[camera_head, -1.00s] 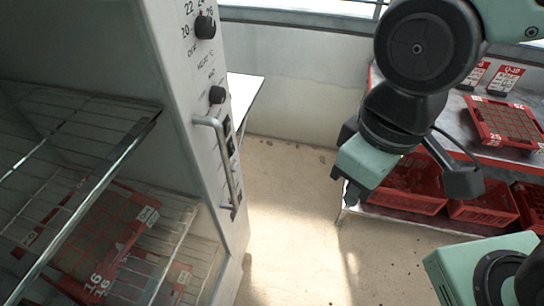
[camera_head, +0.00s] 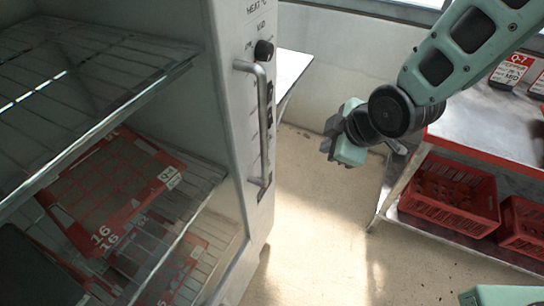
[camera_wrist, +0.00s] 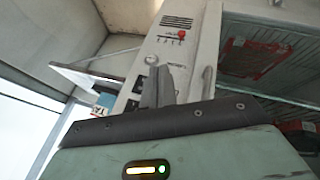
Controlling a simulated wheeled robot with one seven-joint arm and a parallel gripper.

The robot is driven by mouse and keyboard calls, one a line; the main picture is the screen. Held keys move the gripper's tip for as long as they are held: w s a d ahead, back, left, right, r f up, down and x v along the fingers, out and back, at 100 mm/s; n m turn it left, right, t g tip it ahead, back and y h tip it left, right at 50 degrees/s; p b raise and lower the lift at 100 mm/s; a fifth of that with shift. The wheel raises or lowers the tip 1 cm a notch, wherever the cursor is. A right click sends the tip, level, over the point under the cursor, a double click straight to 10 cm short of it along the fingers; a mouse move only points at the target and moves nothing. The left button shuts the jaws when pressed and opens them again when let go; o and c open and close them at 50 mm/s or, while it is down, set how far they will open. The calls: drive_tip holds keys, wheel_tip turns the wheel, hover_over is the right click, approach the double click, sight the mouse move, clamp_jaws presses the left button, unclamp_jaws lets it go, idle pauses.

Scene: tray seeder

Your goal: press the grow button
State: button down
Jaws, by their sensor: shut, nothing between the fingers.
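The grey cabinet's control panel (camera_head: 252,205) stands left of centre in the head view, with a knob, a vertical bar handle (camera_head: 263,120) and small dark buttons (camera_head: 269,118) beside the handle. Their labels are too small to read, so I cannot tell which is the grow button. My gripper (camera_head: 328,140) is shut and empty, to the right of the panel and apart from it, its fingers pointing left. In the wrist view the shut fingers (camera_wrist: 157,86) stand in front of the panel (camera_wrist: 165,55) and hide part of it. Dark buttons (camera_wrist: 139,85) show left of the fingers.
The open cabinet holds wire shelves (camera_head: 100,85) with red trays (camera_head: 78,215) on the lower one. A metal bench (camera_head: 480,125) stands at the right with red crates (camera_head: 448,195) beneath. A pale ledge (camera_head: 290,68) lies behind the panel. The floor between is clear.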

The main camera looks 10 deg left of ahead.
sight(270, 143)
drive_tip(key=w+f+n+t+y+b, duration=0.1)
drive_tip(key=w+f+n+t+b, duration=0.1)
drive_tip(key=f, duration=0.5)
drive_tip(key=w+a+f+n+t+y+b, duration=0.1)
drive_tip(key=w+f+n+t+b, duration=0.1)
drive_tip(key=w+f+n+b, duration=0.2)
drive_tip(key=w+f+n, duration=0.3)
drive_tip(key=f+n, duration=0.1)
drive_tip(key=shift+a+f+y, duration=0.2)
drive_tip(key=shift+f+y, duration=0.1)
drive_tip(key=shift+y, duration=0.1)
drive_tip(key=shift+w, duration=0.1)
drive_tip(key=w+a, duration=0.3)
drive_tip(key=a, duration=0.5)
drive_tip(key=shift+a, duration=0.15)
drive_tip(key=shift+a, duration=0.1)
idle(0.9)
drive_tip(key=shift+w+a, duration=0.1)
drive_tip(key=shift+a, duration=0.2)
